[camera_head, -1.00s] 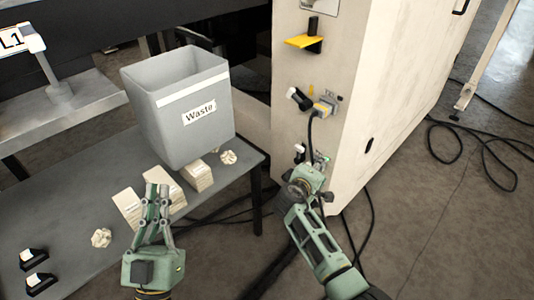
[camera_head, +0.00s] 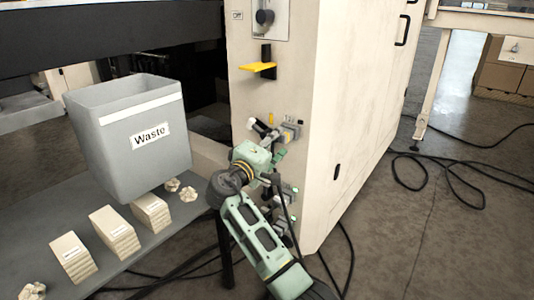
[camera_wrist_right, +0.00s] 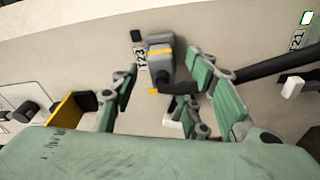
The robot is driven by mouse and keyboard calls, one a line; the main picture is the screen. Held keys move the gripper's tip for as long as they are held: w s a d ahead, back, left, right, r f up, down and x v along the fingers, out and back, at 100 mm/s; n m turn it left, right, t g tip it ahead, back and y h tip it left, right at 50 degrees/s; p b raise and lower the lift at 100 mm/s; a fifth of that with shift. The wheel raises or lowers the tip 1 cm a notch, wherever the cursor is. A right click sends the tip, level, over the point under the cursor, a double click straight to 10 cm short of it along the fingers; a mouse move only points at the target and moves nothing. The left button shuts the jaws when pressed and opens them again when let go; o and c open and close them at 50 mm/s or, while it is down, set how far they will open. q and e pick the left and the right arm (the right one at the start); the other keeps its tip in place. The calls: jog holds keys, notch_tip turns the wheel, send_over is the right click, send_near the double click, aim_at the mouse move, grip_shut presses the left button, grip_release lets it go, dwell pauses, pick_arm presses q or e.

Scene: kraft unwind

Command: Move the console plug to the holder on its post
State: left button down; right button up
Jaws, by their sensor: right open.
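The grey console plug with a yellow band (camera_wrist_right: 160,62) sits at the socket labelled T23 in the right wrist view. In the head view the plug (camera_head: 290,130) is on the cream console face, partly behind my right gripper (camera_head: 277,143). In the wrist view my right gripper (camera_wrist_right: 167,68) is open, with one finger on each side of the plug; I cannot tell whether they touch it. My left gripper is out of view.
A small black-and-white lever (camera_head: 262,127) is just left of the plug. Lower sockets are partly hidden by my arm. A dark cable (camera_head: 291,210) hangs along the console. A grey waste bin (camera_head: 130,140) and paper stacks (camera_head: 115,230) stand on the left table.

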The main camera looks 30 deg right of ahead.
jog(key=shift+x, duration=0.9)
jog(key=shift+c, duration=0.3)
jog(key=shift+r, duration=0.1)
grip_shut()
jog(key=shift+a, duration=0.15)
jog(key=shift+s+a, duration=0.1)
jog(key=shift+a, duration=0.2)
jog(key=shift+w+p+v, duration=0.2)
jog(key=shift+p+v, duration=0.35)
jog(key=shift+v, duration=2.1)
